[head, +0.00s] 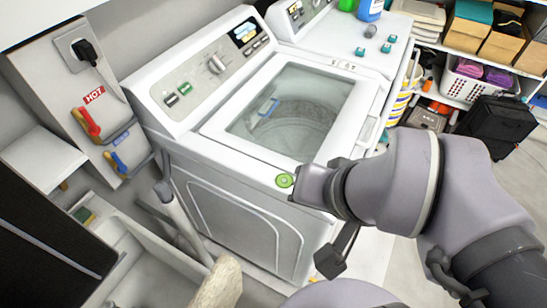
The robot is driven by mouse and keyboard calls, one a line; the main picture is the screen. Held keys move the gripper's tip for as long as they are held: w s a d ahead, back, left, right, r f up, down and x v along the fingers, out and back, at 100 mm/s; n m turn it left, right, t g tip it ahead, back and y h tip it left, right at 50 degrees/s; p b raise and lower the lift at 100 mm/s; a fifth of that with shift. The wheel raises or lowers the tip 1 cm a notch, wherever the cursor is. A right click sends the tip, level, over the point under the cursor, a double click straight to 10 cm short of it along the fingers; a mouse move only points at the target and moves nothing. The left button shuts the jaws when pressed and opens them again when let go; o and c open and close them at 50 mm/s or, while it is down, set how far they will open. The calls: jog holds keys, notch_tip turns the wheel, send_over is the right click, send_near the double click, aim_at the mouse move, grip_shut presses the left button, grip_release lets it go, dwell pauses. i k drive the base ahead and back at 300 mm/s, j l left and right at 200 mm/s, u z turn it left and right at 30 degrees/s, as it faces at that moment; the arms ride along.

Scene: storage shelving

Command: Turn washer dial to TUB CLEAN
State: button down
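The washer (245,149) is a white top-loader with a closed glass lid (290,100) and a grey control panel along its back. Its dial (216,65) is a round silver-white knob near the middle of the panel. The labels around the dial are too small to read, so its setting cannot be told. My grey arm comes in from the lower right and bends over the washer's front right corner. A dark part that looks like my gripper (338,250) hangs below the bend, in front of the washer and well away from the dial. Its opening cannot be made out.
A second white machine (335,40) with bottles on top stands to the right. A board with a red-handled HOT valve (86,124) and a blue valve (118,161) is at left. A sink (130,270) is at front left. Space above the washer panel is clear.

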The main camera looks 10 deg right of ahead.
aim_at(215, 66)
jog(key=l+u, duration=0.15)
jog(key=u, duration=0.2)
jog(key=i+l+u, duration=0.1)
jog(key=u, duration=0.2)
jog(key=l+u, duration=0.35)
